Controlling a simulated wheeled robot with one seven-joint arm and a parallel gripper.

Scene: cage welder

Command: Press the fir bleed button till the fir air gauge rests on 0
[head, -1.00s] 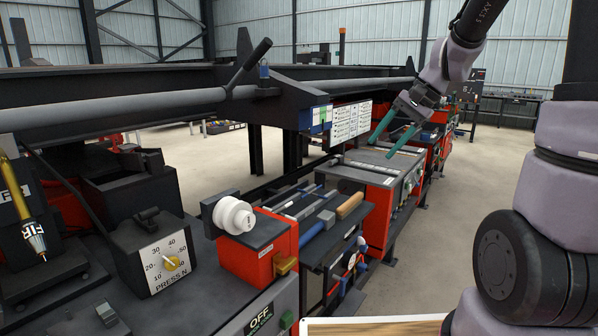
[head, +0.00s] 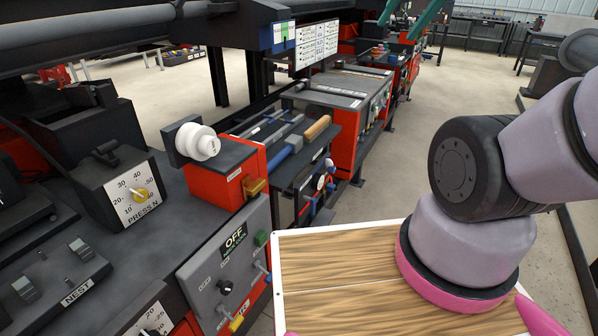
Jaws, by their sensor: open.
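I cannot make out a FIR label in the current head view, so I cannot tell which gauge or button is the fir one. A small round white dial (head: 321,181) shows on the side of the dark bench behind the red box, too small to read. A grey panel (head: 222,268) marked OFF carries a green button (head: 261,239), a black knob and small levers. My gripper (head: 397,31) shows only its teal fingers at the top edge, open and empty, far from that panel.
A PRESS N dial box (head: 118,190) and a NEST plate (head: 77,292) are at the left. A red box (head: 222,180) with a white spool stands beside a wooden-handled tool (head: 317,128). Open floor (head: 395,165) lies right of the benches.

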